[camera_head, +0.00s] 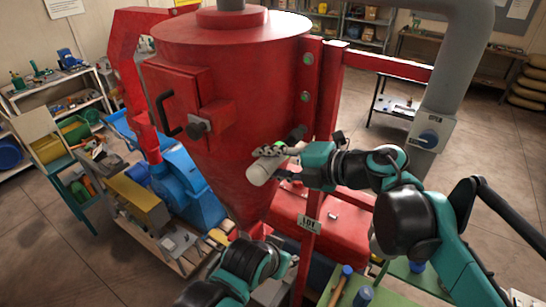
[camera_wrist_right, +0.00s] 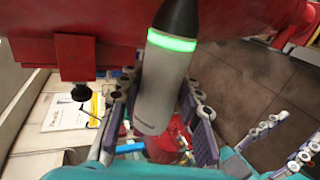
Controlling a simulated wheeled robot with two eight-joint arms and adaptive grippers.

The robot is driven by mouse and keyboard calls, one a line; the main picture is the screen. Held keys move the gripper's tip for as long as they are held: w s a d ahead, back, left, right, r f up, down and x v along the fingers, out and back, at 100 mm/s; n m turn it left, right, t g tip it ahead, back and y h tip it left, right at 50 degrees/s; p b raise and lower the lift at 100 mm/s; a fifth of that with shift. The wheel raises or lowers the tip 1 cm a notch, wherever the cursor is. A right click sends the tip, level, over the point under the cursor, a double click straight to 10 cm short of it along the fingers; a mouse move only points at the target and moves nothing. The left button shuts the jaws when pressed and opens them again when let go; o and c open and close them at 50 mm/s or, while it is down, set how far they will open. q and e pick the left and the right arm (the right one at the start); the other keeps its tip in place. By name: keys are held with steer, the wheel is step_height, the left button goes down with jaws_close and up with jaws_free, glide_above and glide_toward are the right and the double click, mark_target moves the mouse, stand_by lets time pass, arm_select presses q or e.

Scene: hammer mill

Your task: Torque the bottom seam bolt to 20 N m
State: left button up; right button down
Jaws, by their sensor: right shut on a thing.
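My right gripper (camera_head: 283,160) is shut on a pale grey cylindrical tool (camera_head: 262,167) with a black nose and a lit green ring. The tool also shows between the fingers in the right wrist view (camera_wrist_right: 163,90). Its nose points at the seam flange (camera_head: 318,80) of the red hopper (camera_head: 245,75). An upper seam bolt (camera_head: 308,59) and a middle one (camera_head: 305,96) show on the flange. The bottom bolt is hidden around the tool's nose, so contact cannot be told. My left arm shows low in the head view, with its fingers (camera_head: 288,266) unclear.
A red hatch with a black handle (camera_head: 166,113) stands out from the hopper. A blue machine (camera_head: 185,185) is at left and a grey duct (camera_head: 450,75) at right. A green bench (camera_head: 345,290) with blue-capped items is at the bottom. Open floor lies at right.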

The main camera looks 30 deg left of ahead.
steer(key=shift+s+a+r, duration=0.1)
steer(key=shift+s, duration=1.15)
